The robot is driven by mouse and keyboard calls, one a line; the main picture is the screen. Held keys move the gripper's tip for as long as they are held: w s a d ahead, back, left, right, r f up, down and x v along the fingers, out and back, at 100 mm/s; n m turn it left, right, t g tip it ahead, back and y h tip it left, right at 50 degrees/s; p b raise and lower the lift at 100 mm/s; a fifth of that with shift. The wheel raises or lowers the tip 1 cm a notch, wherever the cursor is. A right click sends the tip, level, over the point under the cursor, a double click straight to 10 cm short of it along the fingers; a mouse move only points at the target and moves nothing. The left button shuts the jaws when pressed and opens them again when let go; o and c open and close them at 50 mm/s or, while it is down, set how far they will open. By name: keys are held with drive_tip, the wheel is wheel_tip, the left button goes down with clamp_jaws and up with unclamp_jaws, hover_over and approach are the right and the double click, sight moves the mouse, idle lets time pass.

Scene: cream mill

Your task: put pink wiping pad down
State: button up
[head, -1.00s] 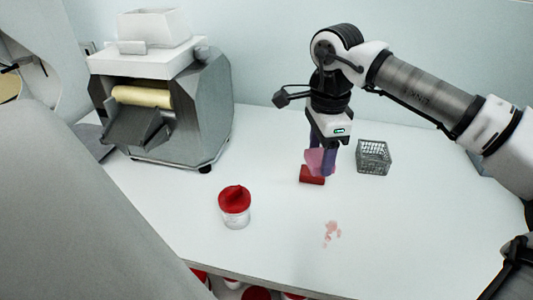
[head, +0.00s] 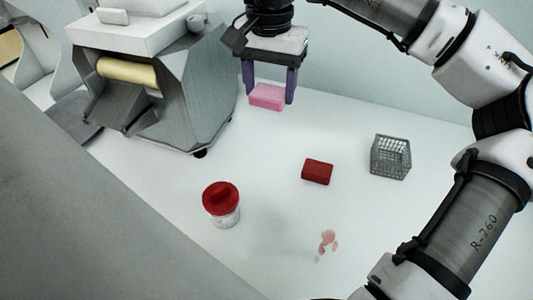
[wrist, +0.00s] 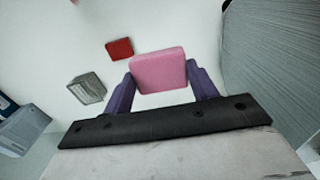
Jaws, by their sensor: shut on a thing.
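The pink wiping pad (head: 267,96) is a flat rounded block held between the two purple fingers of my gripper (head: 269,88). It appears raised above the white table, between the grey machine and the red block in the head view. In the wrist view the pink pad (wrist: 159,70) sits between the fingertips of my gripper (wrist: 160,85), which is shut on it, with one finger on each side. Nothing of the table directly beneath the pad shows in the wrist view.
A red block (head: 317,172) lies on the white table (head: 270,215). A grey wire basket (head: 390,157) stands to its right. A pinkish smear (head: 327,243) marks the table. The grey machine (head: 160,85) stands at left.

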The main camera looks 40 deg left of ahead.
sight(269, 165)
wheel_tip(269, 165, down, 18)
drive_tip(key=p, duration=0.2)
drive_tip(key=shift+p, duration=0.4)
drive_tip(key=shift+f, duration=0.15)
drive_tip(key=o, duration=0.9)
drive_tip(key=shift+o, duration=0.2)
wheel_tip(269, 165, up, 12)
drive_tip(key=b, duration=0.3)
drive_tip(key=shift+r, duration=0.2)
drive_tip(key=shift+s, duration=0.1)
